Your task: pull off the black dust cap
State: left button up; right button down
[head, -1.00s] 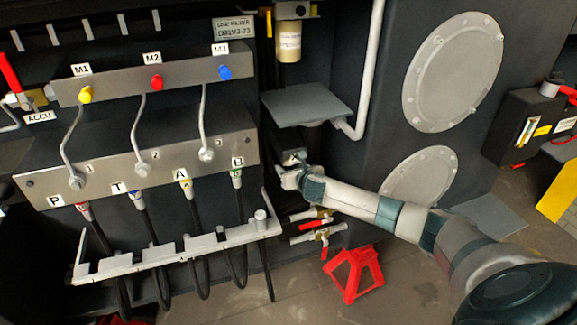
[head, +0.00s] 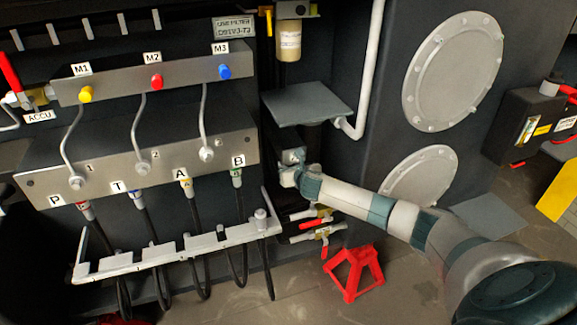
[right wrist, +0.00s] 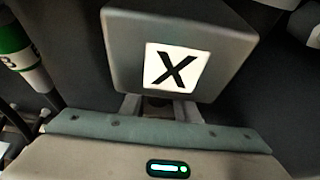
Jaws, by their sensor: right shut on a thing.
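A grey block with an X label (right wrist: 171,68) fills the upper middle of the right wrist view. It shows small in the head view (head: 291,156), below a grey plate. My right gripper (right wrist: 157,106) is directly under this block, with its two pale fingers pointing up to its underside. A dark piece between the fingers, which looks like the black dust cap (right wrist: 157,101), is mostly hidden by the block and the gripper. The gripper is shut on it. In the head view my right gripper (head: 290,173) is small and partly hidden by its wrist. My left gripper is not in view.
The grey plate (head: 308,104) juts out above the right gripper. Ball valves (head: 318,232) with red handles lie just below it. A red stand (head: 352,272) is on the floor. A manifold (head: 140,158) with labelled hoses and a white hose rack (head: 180,255) are left.

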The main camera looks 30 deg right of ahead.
jog(key=shift+f, duration=0.15)
jog(key=shift+f+b, duration=1.1)
jog(key=shift+f, duration=0.65)
jog(key=shift+d+f+b, duration=0.25)
jog(key=shift+f+b, duration=0.1)
jog(key=shift+f, duration=0.35)
jog(key=shift+s+f, duration=0.1)
jog(key=shift+f, duration=0.05)
